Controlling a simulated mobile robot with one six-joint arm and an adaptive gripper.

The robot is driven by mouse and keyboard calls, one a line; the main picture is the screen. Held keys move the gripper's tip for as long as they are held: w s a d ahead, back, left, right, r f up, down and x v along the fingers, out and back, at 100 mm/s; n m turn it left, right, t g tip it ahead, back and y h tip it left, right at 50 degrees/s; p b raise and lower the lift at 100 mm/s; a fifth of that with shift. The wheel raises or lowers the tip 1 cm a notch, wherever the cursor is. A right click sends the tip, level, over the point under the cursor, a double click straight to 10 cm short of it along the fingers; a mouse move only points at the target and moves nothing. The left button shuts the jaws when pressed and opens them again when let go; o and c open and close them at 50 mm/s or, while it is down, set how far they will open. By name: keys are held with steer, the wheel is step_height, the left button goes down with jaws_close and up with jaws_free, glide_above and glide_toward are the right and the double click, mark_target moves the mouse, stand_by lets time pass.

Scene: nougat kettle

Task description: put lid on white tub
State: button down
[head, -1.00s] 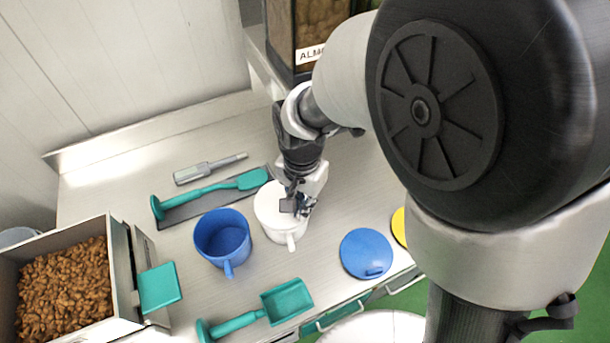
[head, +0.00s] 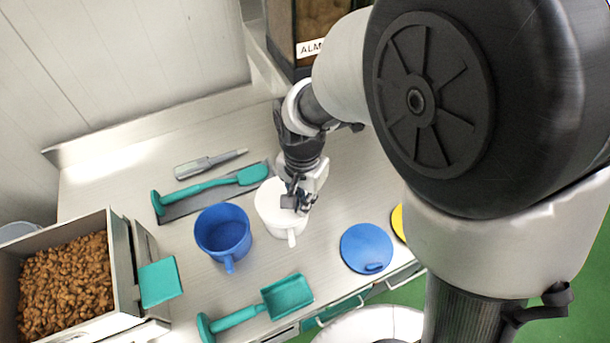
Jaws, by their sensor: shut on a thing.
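The white tub (head: 287,234) stands on the steel worktop, right of a blue tub. Its handle points toward the front edge. Its top looks white and closed over, so a white lid (head: 268,197) seems to lie on or just above the rim; I cannot tell whether it is fully seated. My gripper (head: 295,203) is over the right part of the tub's top, shut on the white lid. The fingers hide the grip point and part of the rim.
An open blue tub (head: 222,233) stands close on the left. A blue lid (head: 366,248) and a yellow lid (head: 398,222) lie to the right. A bin of nuts (head: 65,285) is at left.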

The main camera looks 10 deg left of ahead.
steer(key=shift+f, duration=0.2)
stand_by(0.5)
steer(key=c, duration=1.6)
jaws_free()
steer(key=shift+o, duration=0.4)
steer(key=o, duration=0.4)
steer(key=shift+r+p, duration=2.95)
steer(key=shift+r, duration=0.6)
